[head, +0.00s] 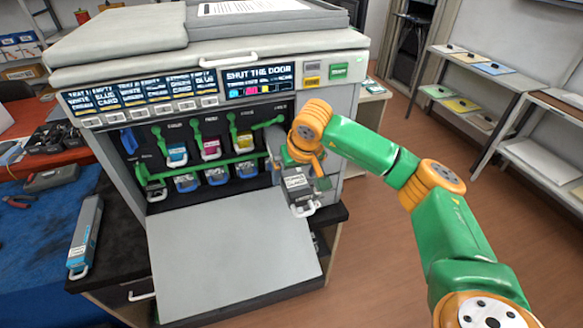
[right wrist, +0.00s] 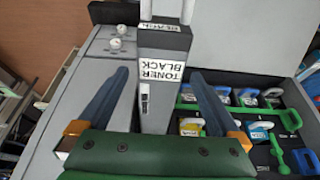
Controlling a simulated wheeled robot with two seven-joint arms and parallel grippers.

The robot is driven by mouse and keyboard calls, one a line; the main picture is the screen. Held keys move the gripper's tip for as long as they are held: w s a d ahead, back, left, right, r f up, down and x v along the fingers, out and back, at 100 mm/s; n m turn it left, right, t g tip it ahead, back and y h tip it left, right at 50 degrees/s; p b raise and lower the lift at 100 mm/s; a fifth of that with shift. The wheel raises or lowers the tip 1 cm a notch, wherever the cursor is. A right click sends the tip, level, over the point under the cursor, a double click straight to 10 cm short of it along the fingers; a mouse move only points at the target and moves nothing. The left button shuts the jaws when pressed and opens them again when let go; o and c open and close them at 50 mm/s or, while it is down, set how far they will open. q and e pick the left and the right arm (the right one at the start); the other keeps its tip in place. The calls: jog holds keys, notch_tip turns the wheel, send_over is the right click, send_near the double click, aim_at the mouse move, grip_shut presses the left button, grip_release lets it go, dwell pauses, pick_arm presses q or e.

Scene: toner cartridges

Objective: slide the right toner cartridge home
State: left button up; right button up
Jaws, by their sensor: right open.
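The right toner cartridge (head: 297,183) is grey with a white label and a pale handle. It sticks out of the rightmost slot of the printer, over the lowered door. In the right wrist view the cartridge (right wrist: 167,92) reads "TONER BLACK". My right gripper (head: 300,160) is at the cartridge, and my own arm hides part of it in the head view. In the right wrist view the right gripper (right wrist: 160,80) is open, with one blue finger on each side of the cartridge and visible gaps between. My left gripper is not in view.
The grey front door (head: 230,255) is folded down. Cyan (head: 176,155), magenta (head: 210,148) and yellow (head: 244,141) cartridges sit in slots with green levers. Another grey cartridge (head: 86,235) lies on the dark table at left. The printer screen (head: 258,82) reads "SHUT THE DOOR".

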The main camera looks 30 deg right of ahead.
jog(key=shift+s+a, duration=0.1)
jog(key=shift+s, duration=0.35)
jog(key=shift+r, duration=0.25)
jog(key=p+v, duration=0.1)
jog(key=v, duration=0.1)
jog(key=p+v, duration=0.3)
jog(key=v, duration=0.2)
jog(key=shift+s+f+p, duration=0.1)
jog(key=shift+s+p, duration=0.3)
jog(key=shift+s+a+r, duration=0.1)
jog(key=shift+s+r, duration=0.05)
jog(key=shift+r, duration=0.05)
jog(key=shift+f, duration=0.1)
jog(key=shift+c, duration=0.2)
